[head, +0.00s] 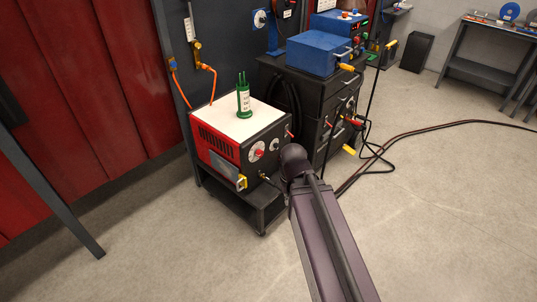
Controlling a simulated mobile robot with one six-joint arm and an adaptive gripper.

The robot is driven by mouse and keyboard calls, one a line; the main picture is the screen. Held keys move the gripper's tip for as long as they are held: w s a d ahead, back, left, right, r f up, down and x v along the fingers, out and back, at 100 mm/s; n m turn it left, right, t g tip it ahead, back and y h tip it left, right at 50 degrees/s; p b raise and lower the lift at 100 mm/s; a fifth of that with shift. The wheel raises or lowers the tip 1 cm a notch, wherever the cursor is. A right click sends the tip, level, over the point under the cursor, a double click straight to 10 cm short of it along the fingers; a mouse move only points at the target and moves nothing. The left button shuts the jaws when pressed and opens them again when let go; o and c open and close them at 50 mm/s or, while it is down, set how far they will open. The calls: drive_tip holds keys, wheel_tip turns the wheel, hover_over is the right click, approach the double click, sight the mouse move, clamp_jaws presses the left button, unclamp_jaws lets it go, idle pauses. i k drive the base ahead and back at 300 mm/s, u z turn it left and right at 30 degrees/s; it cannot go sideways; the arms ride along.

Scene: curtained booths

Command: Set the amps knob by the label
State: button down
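A welding machine with a white top (215,122), red side and dark front panel stands on a low black cart in the head view. I cannot tell the setting or read the markings. A green rod holder (243,101) stands upright on the top, with green rods and a white label (244,100) too small to read. My arm reaches up from the bottom, its rounded dark joint just right of the front panel. My gripper does not show.
A dark drawer cabinet (313,95) with a blue box (318,54) stands behind to the right, with cables hanging from it and running across the floor (430,125). Red curtains (110,80) and a slanted post (55,185) are at left. The front floor is clear.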

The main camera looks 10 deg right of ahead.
sight(260, 153)
drive_tip(key=z, duration=4.8)
drive_tip(key=i, duration=0.1)
drive_tip(key=u, duration=3.25)
drive_tip(key=i, duration=2.5)
drive_tip(key=z, duration=0.05)
